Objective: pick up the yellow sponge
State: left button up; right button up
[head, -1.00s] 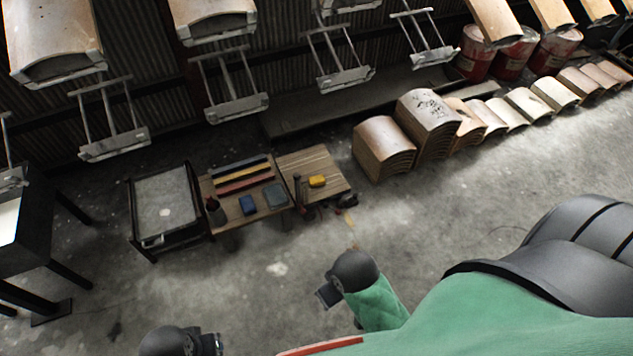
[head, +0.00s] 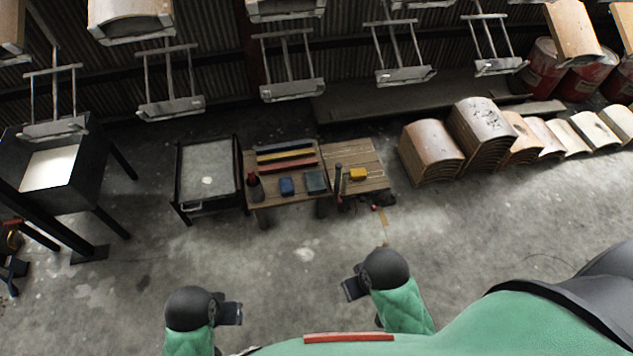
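The yellow sponge (head: 358,174) is a small bright block lying on the right part of a low wooden worktable (head: 372,154). Nothing covers it. My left gripper (head: 231,313) is at the bottom of the view, well below and to the left of the sponge. My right gripper (head: 352,288) is low in the middle, well below the sponge in the picture. Both grippers are apart from the table. Their fingers are too small and dark to show whether they are open or shut.
A blue block (head: 287,186), a dark teal block (head: 316,182) and coloured strips lie on the table's left part. A dark bottle (head: 338,178) stands left of the sponge. A framed cart (head: 207,170) is to the left, stacked curved wood (head: 431,152) to the right. Concrete floor in front is clear.

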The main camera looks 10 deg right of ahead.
aim_at(360, 173)
jog(key=z, duration=0.45)
jog(key=i+j+z, duration=0.5)
jog(key=i+j, duration=0.15)
jog(key=i+j+z, duration=0.3)
jog(key=j, duration=0.25)
jog(key=i+j, duration=0.15)
jog(key=j, duration=0.15)
jog(key=i+j, duration=0.15)
jog(key=j, duration=0.2)
jog(key=i+j, duration=0.1)
jog(key=j, duration=0.2)
